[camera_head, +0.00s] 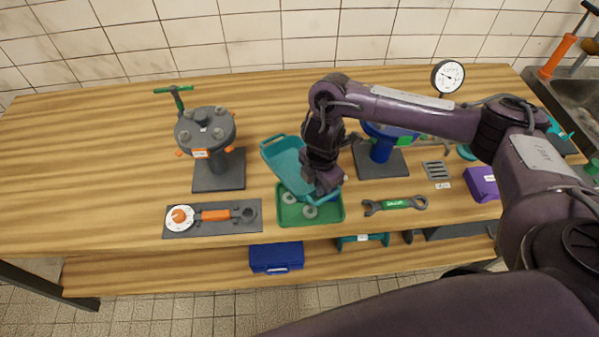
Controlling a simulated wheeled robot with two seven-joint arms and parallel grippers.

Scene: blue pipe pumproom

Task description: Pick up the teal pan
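The teal pan (283,158) is a shallow open tray with a rim and a loop handle at its far left end. It sits at a slant left of centre, and its near end overlaps the green tray (290,216) with round washers in it. My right gripper (327,180) reaches down over the pan's right side and near end, and hides part of it. Its fingertips are hidden, so I cannot tell if they are closed on the rim. I cannot tell whether the pan is off the table. My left gripper is not in view.
A grey flanged pump part (206,128) stands left on a dark plate. A green-labelled spanner (395,204), blue stand (381,150) and purple box (483,184) are right. The table's far left is clear.

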